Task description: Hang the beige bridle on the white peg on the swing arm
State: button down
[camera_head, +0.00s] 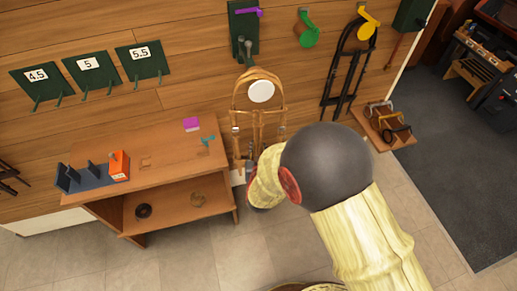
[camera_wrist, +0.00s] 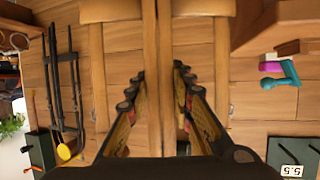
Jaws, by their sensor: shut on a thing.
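The beige bridle (camera_head: 284,108) is upright in front of the wood wall, its top loop around a round white peg end (camera_head: 261,91). I cannot tell whether the loop rests on the peg or is apart from it. A grey-green bracket (camera_head: 243,50), perhaps the swing arm, shows just above the loop. In the wrist view the bridle's tan straps (camera_wrist: 150,40) run down between the two fingers of my gripper (camera_wrist: 158,75), which is shut on them. In the head view my arm comes from the lower right, and my wrist hides most of the gripper below the bridle.
A wooden table (camera_head: 150,165) stands left of the bridle with an orange block (camera_head: 119,165) and purple block (camera_head: 191,124). A black bridle (camera_head: 345,70) hangs at a yellow peg (camera_head: 368,22) to the right. A green peg (camera_head: 307,30) is bare.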

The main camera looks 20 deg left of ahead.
jog(key=shift+r, duration=0.1)
jog(key=c, duration=1.8)
grip_release()
jog(key=shift+c, duration=0.2)
jog(key=o, duration=0.4)
jog(key=shift+c, duration=0.2)
jog(key=shift+s, duration=0.1)
jog(key=v, duration=1.1)
jog(key=shift+s, duration=0.4)
jog(key=shift+d+r, duration=0.1)
jog(key=shift+r, duration=0.05)
